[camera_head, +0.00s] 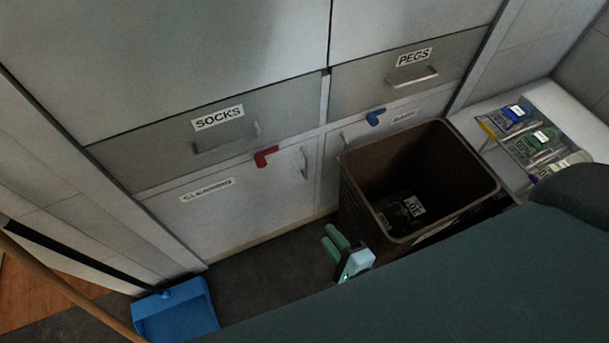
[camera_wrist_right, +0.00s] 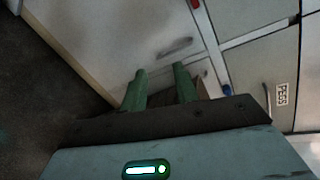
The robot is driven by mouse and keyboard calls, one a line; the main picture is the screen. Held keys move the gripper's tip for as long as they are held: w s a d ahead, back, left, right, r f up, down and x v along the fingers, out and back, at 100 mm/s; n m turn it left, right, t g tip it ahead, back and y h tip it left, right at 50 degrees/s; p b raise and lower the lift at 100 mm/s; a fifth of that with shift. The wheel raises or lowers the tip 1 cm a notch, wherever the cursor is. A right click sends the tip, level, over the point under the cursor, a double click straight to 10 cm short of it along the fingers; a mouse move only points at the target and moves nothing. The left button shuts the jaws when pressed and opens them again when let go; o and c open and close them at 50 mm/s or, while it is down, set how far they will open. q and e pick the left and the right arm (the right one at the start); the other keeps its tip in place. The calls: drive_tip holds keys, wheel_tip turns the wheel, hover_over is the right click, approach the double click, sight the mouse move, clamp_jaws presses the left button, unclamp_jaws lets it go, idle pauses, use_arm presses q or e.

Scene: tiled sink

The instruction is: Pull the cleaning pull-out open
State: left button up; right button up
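The cleaning pull-out (camera_head: 235,205) is the white lower-left front with a "CLEANING" label, and it looks closed. Its bar handle (camera_head: 304,163) is near its right edge; the handle also shows in the right wrist view (camera_wrist_right: 175,47). A red latch (camera_head: 265,157) sits at its top edge below the socks drawer; whether it blocks the front I cannot tell. My right gripper (camera_head: 337,240) is in front of the cabinet, below and right of the handle, apart from it. Its green fingers (camera_wrist_right: 160,88) are spread and empty. My left gripper is not in view.
A brown bin (camera_head: 365,190) with a dark labelled item inside stands close right of my right gripper. A blue dustpan (camera_head: 175,312) lies on the floor at left, near a wooden stick. The socks drawer (camera_head: 160,165) and pegs drawer (camera_head: 360,95) are closed. Floor before the pull-out is mostly clear.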

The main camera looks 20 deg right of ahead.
drive_tip(key=w+f+m+t+h+b, duration=0.25)
drive_tip(key=w+m+b, duration=0.35)
drive_tip(key=w+m, duration=0.35)
drive_tip(key=m+h+b, duration=0.2)
drive_tip(key=m+b, duration=0.2)
drive_tip(key=m, duration=0.4)
approach(307, 166)
drive_tip(key=w, duration=0.2)
drive_tip(key=shift+t, duration=0.25)
drive_tip(key=w, duration=0.4)
drive_tip(key=w+d, duration=0.1)
drive_tip(key=w, duration=0.1)
drive_tip(key=shift+w+f, duration=0.2)
drive_tip(key=shift+w, duration=0.2)
drive_tip(key=shift+c, duration=0.4)
clamp_jaws()
